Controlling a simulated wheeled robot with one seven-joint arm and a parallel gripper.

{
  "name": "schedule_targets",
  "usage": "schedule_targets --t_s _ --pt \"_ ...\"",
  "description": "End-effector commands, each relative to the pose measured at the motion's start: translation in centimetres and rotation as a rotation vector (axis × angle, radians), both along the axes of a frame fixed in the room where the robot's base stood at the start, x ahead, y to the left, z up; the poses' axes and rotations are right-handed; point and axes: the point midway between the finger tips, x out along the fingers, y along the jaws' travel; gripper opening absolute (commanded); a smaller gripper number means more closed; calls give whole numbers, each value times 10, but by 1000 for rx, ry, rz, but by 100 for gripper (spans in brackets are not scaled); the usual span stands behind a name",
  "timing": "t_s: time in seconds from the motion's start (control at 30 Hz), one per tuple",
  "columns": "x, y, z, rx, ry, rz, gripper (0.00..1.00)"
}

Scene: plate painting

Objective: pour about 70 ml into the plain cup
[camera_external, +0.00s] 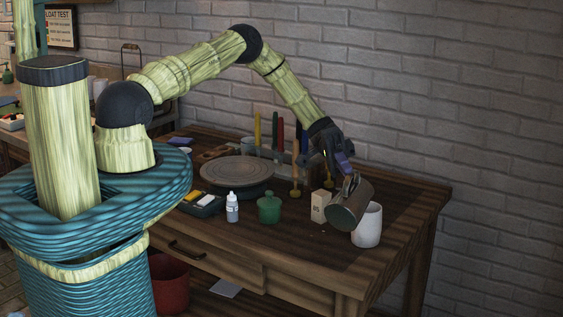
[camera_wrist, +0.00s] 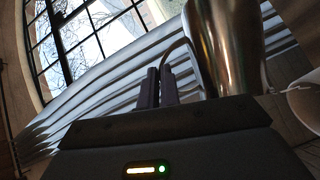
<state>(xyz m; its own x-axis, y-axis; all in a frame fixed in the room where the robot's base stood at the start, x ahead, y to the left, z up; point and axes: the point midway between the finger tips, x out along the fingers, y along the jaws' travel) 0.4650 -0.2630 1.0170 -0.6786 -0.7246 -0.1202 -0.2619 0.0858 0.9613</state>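A metal jug (camera_external: 347,208) is tilted over to the right beside and above the white plain cup (camera_external: 368,226), which stands upright on the table near its right front. My gripper (camera_external: 344,170) is at the jug's handle. In the wrist view the two dark fingers (camera_wrist: 157,88) are close together by the curved handle, with the shiny jug (camera_wrist: 228,50) to their right. The white cup (camera_wrist: 304,102) shows at the right edge there. No stream of liquid can be made out, and the inside of the cup is hidden.
A small box (camera_external: 320,206), a green jar (camera_external: 268,208) and a white bottle (camera_external: 232,208) stand left of the jug. A round turntable (camera_external: 236,171) is farther left. The table (camera_external: 408,205) is clear right of the cup.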

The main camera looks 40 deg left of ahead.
Motion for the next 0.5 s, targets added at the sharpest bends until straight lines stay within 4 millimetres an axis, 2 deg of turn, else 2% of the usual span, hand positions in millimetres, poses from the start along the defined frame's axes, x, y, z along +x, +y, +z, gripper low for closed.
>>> schedule_targets --t_s 0.13,0.5 --pt "-12 0 -6 1 -103 0 0" --pt "-12 -1 -7 1 -117 1 0"
